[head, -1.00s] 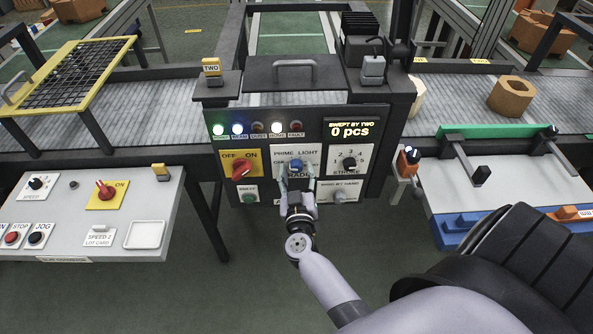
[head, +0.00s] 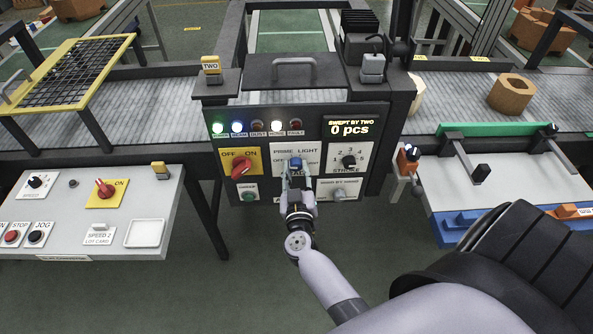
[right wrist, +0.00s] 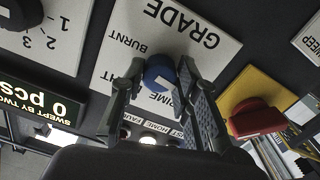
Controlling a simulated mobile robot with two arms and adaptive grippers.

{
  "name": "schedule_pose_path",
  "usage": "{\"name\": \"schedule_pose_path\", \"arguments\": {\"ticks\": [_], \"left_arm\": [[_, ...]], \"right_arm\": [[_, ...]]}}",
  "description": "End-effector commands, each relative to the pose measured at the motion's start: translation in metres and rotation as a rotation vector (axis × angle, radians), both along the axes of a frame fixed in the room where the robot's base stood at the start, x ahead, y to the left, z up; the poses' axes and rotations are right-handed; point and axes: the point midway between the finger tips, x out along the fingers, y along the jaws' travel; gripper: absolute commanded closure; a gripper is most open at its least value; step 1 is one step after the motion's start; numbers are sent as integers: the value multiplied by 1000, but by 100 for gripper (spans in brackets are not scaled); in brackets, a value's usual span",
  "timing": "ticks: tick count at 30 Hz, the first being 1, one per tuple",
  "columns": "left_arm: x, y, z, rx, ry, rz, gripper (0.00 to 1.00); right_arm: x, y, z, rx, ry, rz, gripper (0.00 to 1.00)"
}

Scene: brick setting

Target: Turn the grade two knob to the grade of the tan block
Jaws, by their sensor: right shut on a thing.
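The blue grade knob (head: 296,163) sits on the white grade plate (head: 280,150) in the middle of the dark panel. In the right wrist view the knob (right wrist: 160,75) is seen upside down, with a pale mark on it. The plate there reads GRADE, BURNT and PRIME; LIGHT shows in the head view. My right gripper (head: 297,179) is shut on the knob, one finger on each side. A pale tan block (head: 416,95) on the conveyor is partly hidden by the dark housing. A larger orange-brown block (head: 511,95) stands further right. My left gripper is out of view.
Beside the grade plate are a red OFF/ON switch (head: 241,166) and a black stroke knob (head: 348,162). Lamps (head: 256,127) and a display reading 0 pcs (head: 351,127) are above. A grey control desk (head: 140,205) stands left; a white-topped table (head: 520,175) stands right.

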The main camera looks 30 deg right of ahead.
Motion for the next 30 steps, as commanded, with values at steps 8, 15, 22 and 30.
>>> {"name": "schedule_pose_path", "arguments": {"ticks": [8, 15, 22, 30], "left_arm": [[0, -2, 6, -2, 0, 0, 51], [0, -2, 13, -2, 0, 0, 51], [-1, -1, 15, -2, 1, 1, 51], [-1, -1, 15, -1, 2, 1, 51]], "right_arm": [[1, 1, 2, 97, -59, 1, 99], [1, 1, 2, 269, -165, 0, 99], [1, 1, 1, 454, -277, 0, 99], [1, 2, 0, 639, -392, 0, 99]]}}
